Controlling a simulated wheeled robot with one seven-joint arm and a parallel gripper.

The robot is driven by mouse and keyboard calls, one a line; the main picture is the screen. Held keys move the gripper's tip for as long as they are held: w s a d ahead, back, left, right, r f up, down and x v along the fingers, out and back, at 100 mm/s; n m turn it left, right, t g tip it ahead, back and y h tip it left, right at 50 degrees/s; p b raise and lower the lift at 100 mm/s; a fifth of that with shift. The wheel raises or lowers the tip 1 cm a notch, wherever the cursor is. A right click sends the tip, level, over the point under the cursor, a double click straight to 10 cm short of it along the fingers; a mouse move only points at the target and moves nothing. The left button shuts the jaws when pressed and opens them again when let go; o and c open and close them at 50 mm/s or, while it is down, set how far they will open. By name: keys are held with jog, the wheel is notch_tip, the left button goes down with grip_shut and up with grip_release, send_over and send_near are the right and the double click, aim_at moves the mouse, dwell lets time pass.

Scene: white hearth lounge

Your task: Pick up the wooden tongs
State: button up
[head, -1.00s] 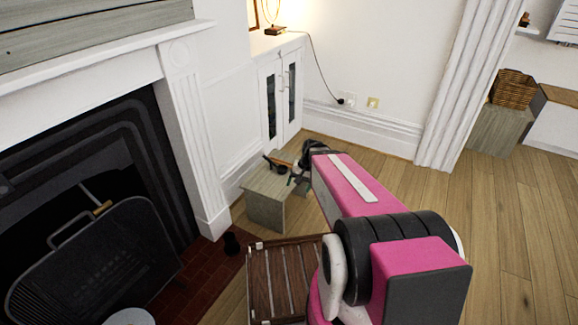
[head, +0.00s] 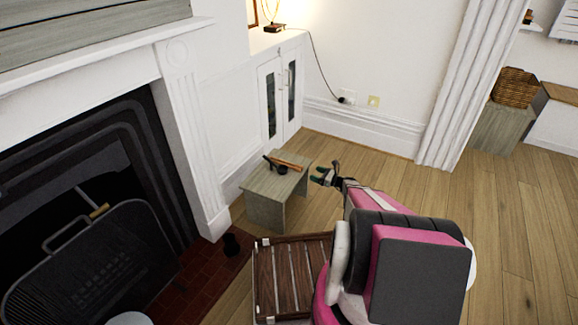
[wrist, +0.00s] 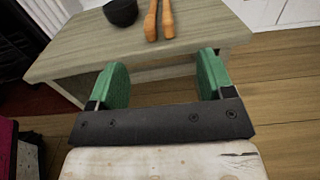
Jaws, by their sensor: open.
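The wooden tongs (head: 288,163) lie on top of a small grey wooden table (head: 265,205). In the wrist view, the two orange-brown arms of the tongs (wrist: 151,22) show at the top edge, and their far part is out of frame. My gripper (head: 322,176) is just right of the table, apart from the tongs. In the wrist view, its two green fingers (wrist: 160,80) are spread with nothing between them, and the tongs are beyond them.
A small dark bowl (wrist: 121,12) stands on the table (wrist: 205,28) left of the tongs. A slatted wooden crate (head: 292,275) is on the floor in front. The fireplace (head: 90,180) is at left, and a white cabinet (head: 280,90) is behind. The floor to the right is clear.

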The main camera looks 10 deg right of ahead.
aim_at(299, 167)
jog(key=x, duration=1)
jog(key=shift+w+a+r, duration=0.1)
jog(key=shift+w+a, duration=0.05)
jog(key=shift+a, duration=0.2)
jog(key=c, duration=1)
